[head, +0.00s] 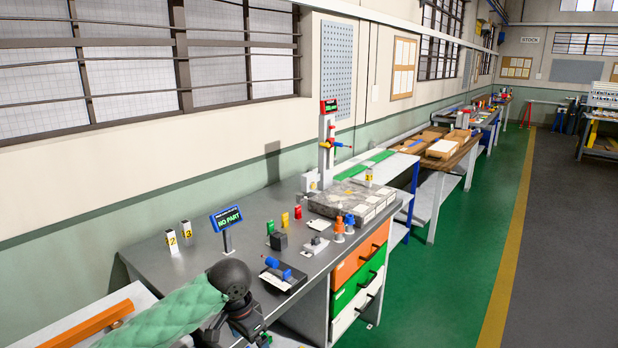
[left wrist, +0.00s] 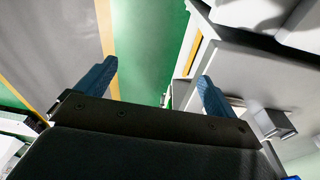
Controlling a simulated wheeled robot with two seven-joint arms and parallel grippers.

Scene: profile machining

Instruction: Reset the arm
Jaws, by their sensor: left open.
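My left arm (head: 180,312), in a green quilted sleeve, comes in at the bottom left of the head view, by the near end of the grey bench. Its hand end is cut off by the bottom edge there. In the left wrist view my left gripper (left wrist: 158,90) is open. Its two blue fingers stand wide apart with nothing between them. Beyond them are a green floor and a pale bench side. My right gripper is in neither view.
The grey bench (head: 160,255) carries a "NO PART" display (head: 228,218), numbered blocks, a blue-topped device (head: 283,272), orange and blue bottles, and a height gauge (head: 327,150) on a stone plate. Drawers (head: 358,272) face the green aisle (head: 440,270), which is clear.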

